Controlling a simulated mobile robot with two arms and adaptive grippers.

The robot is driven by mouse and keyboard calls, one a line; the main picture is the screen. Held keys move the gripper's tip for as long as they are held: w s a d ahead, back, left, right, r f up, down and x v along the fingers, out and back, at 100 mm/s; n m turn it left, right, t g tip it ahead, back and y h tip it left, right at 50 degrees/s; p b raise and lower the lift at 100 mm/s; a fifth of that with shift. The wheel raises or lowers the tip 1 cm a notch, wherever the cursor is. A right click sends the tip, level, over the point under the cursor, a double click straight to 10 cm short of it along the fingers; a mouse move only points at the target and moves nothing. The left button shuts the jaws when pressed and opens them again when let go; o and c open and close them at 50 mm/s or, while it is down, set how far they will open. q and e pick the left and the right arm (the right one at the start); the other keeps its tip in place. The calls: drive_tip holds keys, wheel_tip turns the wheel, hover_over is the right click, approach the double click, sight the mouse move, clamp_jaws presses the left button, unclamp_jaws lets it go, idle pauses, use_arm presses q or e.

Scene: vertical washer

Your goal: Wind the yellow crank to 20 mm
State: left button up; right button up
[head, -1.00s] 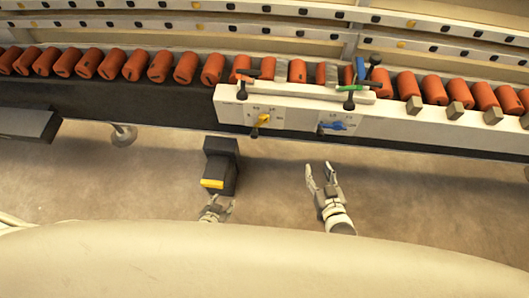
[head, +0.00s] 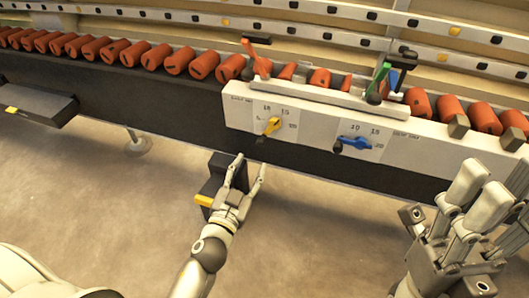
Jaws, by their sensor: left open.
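The yellow crank (head: 272,127) sits on the left dial of the white panel (head: 318,110). Its dark knob (head: 262,141) is at the lower left of the crank. Small numbers, among them 10 and 15, ring the dial; the exact setting is too small to read surely. My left gripper (head: 250,168) is open and empty, below the yellow crank and apart from it, with fingers pointing up toward the panel. My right gripper (head: 455,210) is large at the lower right, seen from behind; its finger opening is unclear.
A blue crank (head: 355,143) sits on the right dial. Red and green levers (head: 258,60) (head: 380,82) stand above the panel. A dark pedal box (head: 212,180) with a yellow strip is behind my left gripper. Orange cylinders (head: 175,63) line the trough behind.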

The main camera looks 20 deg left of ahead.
sight(260, 145)
use_arm(q)
drive_tip(key=w, duration=1)
drive_tip(key=shift+w+d, duration=0.15)
drive_tip(key=shift+w, duration=0.15)
clamp_jaws()
